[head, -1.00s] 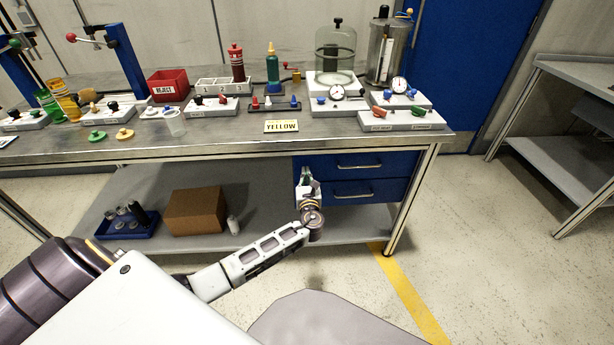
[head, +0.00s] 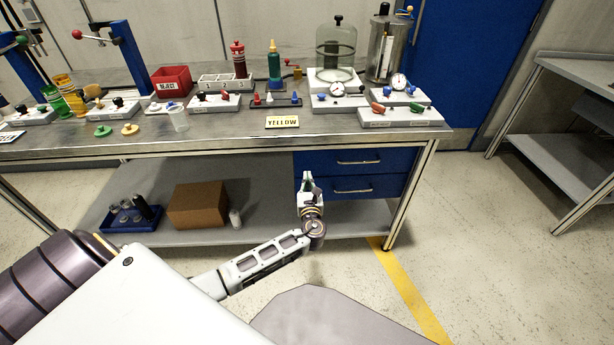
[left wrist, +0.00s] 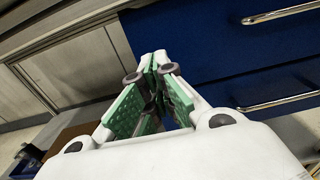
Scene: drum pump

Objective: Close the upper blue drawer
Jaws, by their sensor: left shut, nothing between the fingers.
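The upper blue drawer (head: 330,161) sits under the right part of the workbench, with a horizontal metal bar handle (head: 359,162). It also shows in the left wrist view (left wrist: 200,42). The lower blue drawer (head: 385,184) is right below it. The upper front looks nearly in line with the lower one; I cannot tell how far it stands out. My left gripper (head: 307,178) is shut and empty, at the left end of the drawers and left of both handles. In the left wrist view its green-padded fingertips (left wrist: 153,64) meet before the blue front; contact cannot be told. My right gripper is out of view.
A cardboard box (head: 198,205) and a blue tray (head: 130,222) are on the lower shelf. A table leg (head: 408,200) stands right of the drawers.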

